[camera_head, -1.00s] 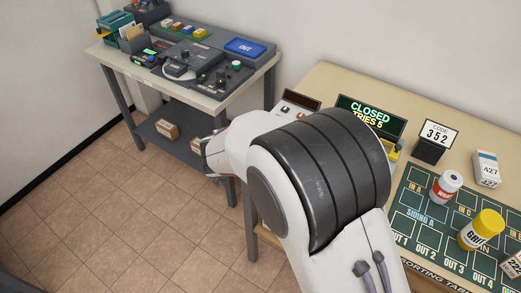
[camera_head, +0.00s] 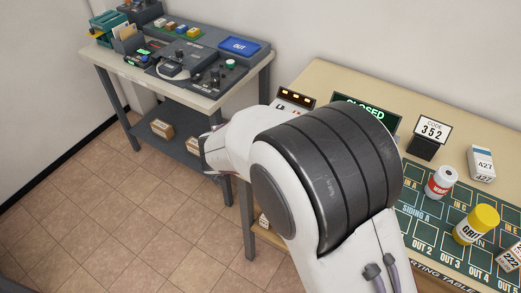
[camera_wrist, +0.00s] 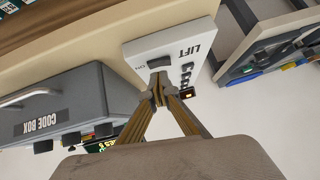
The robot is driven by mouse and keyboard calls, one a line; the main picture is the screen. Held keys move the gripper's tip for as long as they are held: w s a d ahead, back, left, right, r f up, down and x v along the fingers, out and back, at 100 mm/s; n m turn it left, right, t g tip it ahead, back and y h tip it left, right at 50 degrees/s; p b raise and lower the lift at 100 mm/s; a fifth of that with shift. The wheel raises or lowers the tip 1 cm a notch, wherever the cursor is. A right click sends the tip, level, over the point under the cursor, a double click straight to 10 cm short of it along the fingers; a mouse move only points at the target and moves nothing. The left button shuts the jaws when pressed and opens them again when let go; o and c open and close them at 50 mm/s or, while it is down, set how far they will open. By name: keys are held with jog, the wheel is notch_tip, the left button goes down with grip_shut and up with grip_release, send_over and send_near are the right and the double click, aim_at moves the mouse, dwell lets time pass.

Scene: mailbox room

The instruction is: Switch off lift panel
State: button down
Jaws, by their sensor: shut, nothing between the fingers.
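The lift panel (camera_wrist: 185,48) is a white plate lettered LIFT in the wrist view. A dark rocker switch (camera_wrist: 160,62) sits on it, near a small ON mark. My gripper (camera_wrist: 159,95) is shut and empty, its fingertips at the panel's edge just below the switch; I cannot tell whether they touch. A small amber light glows beside the fingertips.
A grey code box (camera_wrist: 60,105) stands close to the left in the wrist view. Another bench (camera_head: 205,100) is at left.

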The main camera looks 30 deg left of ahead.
notch_tip(320, 180, up, 3)
jog(key=shift+d+r, duration=0.1)
jog(key=shift+d, duration=0.05)
jog(key=v, duration=0.9)
jog(key=shift+s, duration=0.35)
jog(key=shift+r, duration=0.15)
jog(key=shift+s+a+r, duration=0.1)
jog(key=shift+a, duration=0.5)
jog(key=x, duration=1)
notch_tip(320, 180, down, 2)
jog(key=shift+a+f, duration=0.25)
jog(key=shift+f, duration=0.75)
